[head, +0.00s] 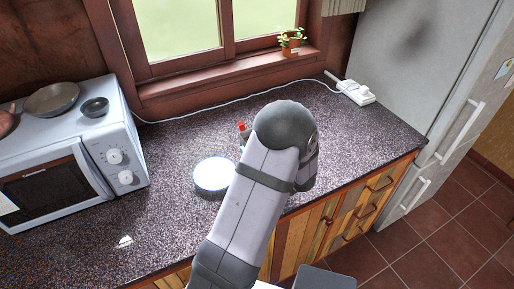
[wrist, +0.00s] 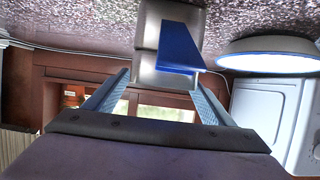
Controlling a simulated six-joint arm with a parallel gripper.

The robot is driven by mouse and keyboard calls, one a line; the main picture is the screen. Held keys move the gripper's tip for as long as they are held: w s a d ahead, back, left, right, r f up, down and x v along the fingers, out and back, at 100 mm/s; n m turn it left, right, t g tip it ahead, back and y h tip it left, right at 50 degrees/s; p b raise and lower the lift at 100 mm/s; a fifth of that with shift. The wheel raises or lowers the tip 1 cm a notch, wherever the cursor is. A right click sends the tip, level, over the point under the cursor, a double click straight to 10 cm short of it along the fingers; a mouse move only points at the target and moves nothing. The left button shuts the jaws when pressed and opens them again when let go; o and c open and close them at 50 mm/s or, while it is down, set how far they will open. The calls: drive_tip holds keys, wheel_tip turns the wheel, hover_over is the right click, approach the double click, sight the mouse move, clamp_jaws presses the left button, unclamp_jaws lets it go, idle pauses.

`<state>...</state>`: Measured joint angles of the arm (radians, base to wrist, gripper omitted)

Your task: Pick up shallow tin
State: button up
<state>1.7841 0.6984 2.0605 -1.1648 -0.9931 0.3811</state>
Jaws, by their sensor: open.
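In the wrist view, which is upside down, a silver, rounded, box-like object (wrist: 160,67) with a blue flat part stands on the counter; it looks like the shallow tin, though I cannot tell surely. My gripper (wrist: 162,80) is open, its two fingers apart on either side of the object in the picture. I see no contact, and the distance is unclear. In the head view my arm hides the gripper and the silver object.
A round white dish with a blue rim (head: 213,175) lies close by; the wrist view shows it (wrist: 270,62) to the right. A red-topped item (head: 241,127) is behind my arm. A microwave (head: 120,150) holds a pan (head: 52,99) and small bowl (head: 95,107). The front-left counter is mostly clear.

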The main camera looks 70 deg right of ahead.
drive_tip(key=shift+x, duration=1.15)
drive_tip(key=shift+c, duration=0.4)
drive_tip(key=c, duration=1.1)
drive_tip(key=shift+c, duration=0.2)
drive_tip(key=shift+r, duration=0.1)
